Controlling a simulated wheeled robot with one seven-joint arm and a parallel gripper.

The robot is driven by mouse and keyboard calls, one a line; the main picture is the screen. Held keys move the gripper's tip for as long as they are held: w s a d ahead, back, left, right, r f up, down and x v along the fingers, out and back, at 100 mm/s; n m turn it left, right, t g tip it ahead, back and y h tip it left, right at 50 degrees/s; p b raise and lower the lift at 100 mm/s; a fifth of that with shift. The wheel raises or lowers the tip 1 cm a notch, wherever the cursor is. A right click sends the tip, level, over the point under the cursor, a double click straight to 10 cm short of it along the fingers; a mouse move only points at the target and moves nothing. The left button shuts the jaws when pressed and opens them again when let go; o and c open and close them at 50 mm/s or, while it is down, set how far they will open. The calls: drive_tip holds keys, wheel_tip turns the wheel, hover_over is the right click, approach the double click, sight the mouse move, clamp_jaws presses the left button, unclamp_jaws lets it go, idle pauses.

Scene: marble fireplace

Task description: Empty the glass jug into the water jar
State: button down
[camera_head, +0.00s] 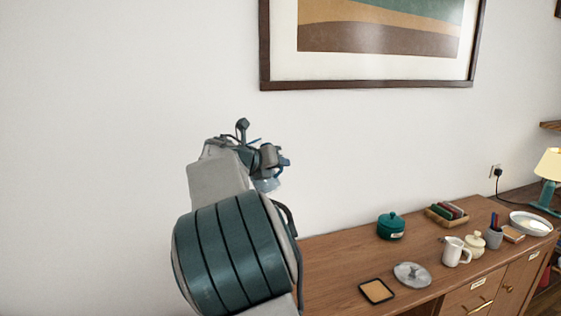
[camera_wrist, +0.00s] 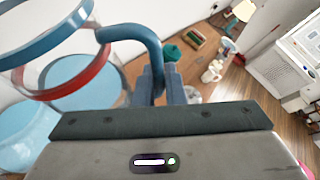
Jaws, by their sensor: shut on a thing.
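In the wrist view my gripper (camera_wrist: 160,88) is shut on the blue handle of the glass jug (camera_wrist: 85,80). The jug is clear, with a blue rim and a red band, and light blue shows inside it. It fills the upper left and is cut off by the frame edge. In the head view my gripper (camera_head: 268,160) is raised in front of the wall, and a little of the pale glass jug (camera_head: 266,184) shows below it. My arm hides the rest. I cannot pick out the water jar for certain in either view.
The wooden desk (camera_head: 335,255) holds a teal lidded pot (camera_head: 390,226), a grey lid-like disc (camera_head: 411,275), a square tan tray (camera_head: 377,291), a white pitcher (camera_head: 453,252), a cream jar (camera_head: 475,245), a pen cup (camera_head: 494,237) and a bowl (camera_head: 530,224). A framed picture (camera_head: 375,84) hangs above.

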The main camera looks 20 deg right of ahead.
drive_tip(key=shift+a+r+n+p, duration=0.1)
drive_tip(key=shift+r+n+p, duration=0.2)
drive_tip(key=shift+r+p, duration=0.35)
drive_tip(key=shift+f+n+g+h, duration=0.15)
drive_tip(key=shift+n+g+h, duration=0.15)
drive_tip(key=f, duration=0.1)
drive_tip(key=f+b, duration=0.1)
drive_tip(key=b, duration=0.1)
drive_tip(key=shift+w+a+f, duration=0.25)
drive_tip(key=shift+w+f, duration=0.15)
drive_tip(key=shift+w+a+r+n+h+p, duration=0.1)
drive_tip(key=shift+a+r+n+h+p, duration=0.05)
drive_tip(key=shift+r+n+h+p, duration=0.55)
drive_tip(key=shift+w+a+r, duration=0.15)
drive_tip(key=shift+r, duration=0.25)
drive_tip(key=shift+w+r+n, duration=0.1)
drive_tip(key=shift+r+n, duration=0.25)
drive_tip(key=shift+n, duration=0.15)
drive_tip(key=shift+w+f, duration=0.15)
drive_tip(key=shift+f, duration=0.15)
drive_tip(key=shift+s+r, duration=0.1)
drive_tip(key=shift+s, duration=0.1)
drive_tip(key=shift+w+a+r+n+g+h+p, duration=0.4)
drive_tip(key=shift+w+a+r+n+p, duration=0.35)
drive_tip(key=shift+p, duration=3.2)
